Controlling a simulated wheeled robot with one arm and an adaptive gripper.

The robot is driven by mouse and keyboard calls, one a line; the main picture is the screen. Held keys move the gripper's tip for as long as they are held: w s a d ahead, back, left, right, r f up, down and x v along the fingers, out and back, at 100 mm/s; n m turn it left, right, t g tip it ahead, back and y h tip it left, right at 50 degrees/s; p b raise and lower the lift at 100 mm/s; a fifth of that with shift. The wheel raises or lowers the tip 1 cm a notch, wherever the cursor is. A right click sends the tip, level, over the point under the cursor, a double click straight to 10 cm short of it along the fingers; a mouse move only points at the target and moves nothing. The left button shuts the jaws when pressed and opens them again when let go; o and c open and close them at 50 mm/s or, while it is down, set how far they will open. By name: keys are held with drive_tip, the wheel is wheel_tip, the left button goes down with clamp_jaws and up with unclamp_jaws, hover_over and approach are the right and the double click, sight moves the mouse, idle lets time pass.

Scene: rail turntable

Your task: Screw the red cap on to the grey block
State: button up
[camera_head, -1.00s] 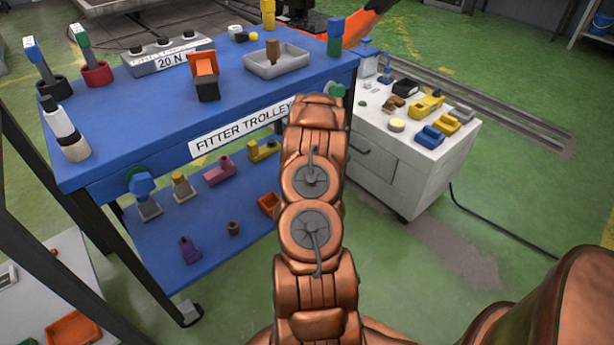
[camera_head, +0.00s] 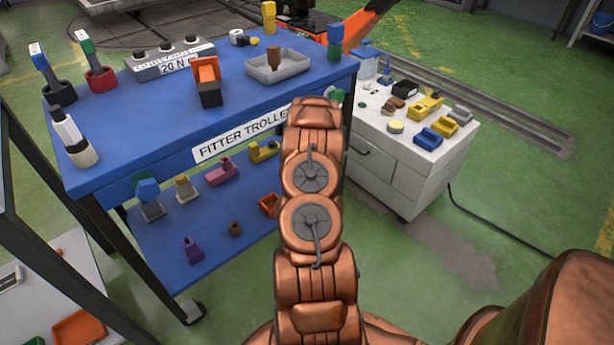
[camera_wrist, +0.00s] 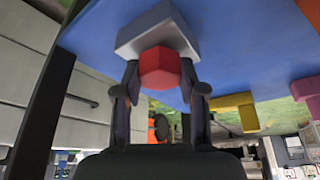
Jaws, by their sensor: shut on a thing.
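The red cap (camera_wrist: 160,66) is in the middle of the wrist view, with a faceted, many-sided head. My gripper (camera_wrist: 160,78) is shut on it, one finger on each side. The light grey block (camera_wrist: 152,30) is directly behind the cap, against a blue surface. The cap overlaps the block in the picture, and I cannot tell how far it is engaged on it. My gripper, the red cap and the grey block cannot be made out in the head view, where my arm covers part of the trolley.
The blue fitter trolley (camera_head: 120,110) carries racks, a grey tray (camera_head: 291,70) and a lower shelf of coloured fittings. A yellow piece (camera_wrist: 234,110) is right of my gripper in the wrist view. A white cabinet (camera_head: 395,180) stands at right; green floor is open in front.

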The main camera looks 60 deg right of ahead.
drive_tip(key=shift+d+r+p, duration=0.3)
drive_tip(key=shift+d+p, duration=0.05)
drive_tip(key=shift+p, duration=0.7)
drive_tip(key=shift+a+m+p, duration=0.1)
drive_tip(key=shift+m+p, duration=0.3)
drive_tip(key=shift+p, duration=0.7)
drive_tip(key=shift+w+r+m+h+p, duration=0.1)
drive_tip(key=shift+w+m+h+p, duration=0.25)
drive_tip(key=shift+p, duration=2.15)
drive_tip(key=shift+s+p, duration=0.15)
drive_tip(key=shift+p, duration=1.65)
drive_tip(key=shift+a+m+g+p, duration=0.2)
drive_tip(key=shift+m+g+p, duration=0.1)
drive_tip(key=shift+m+p, duration=0.25)
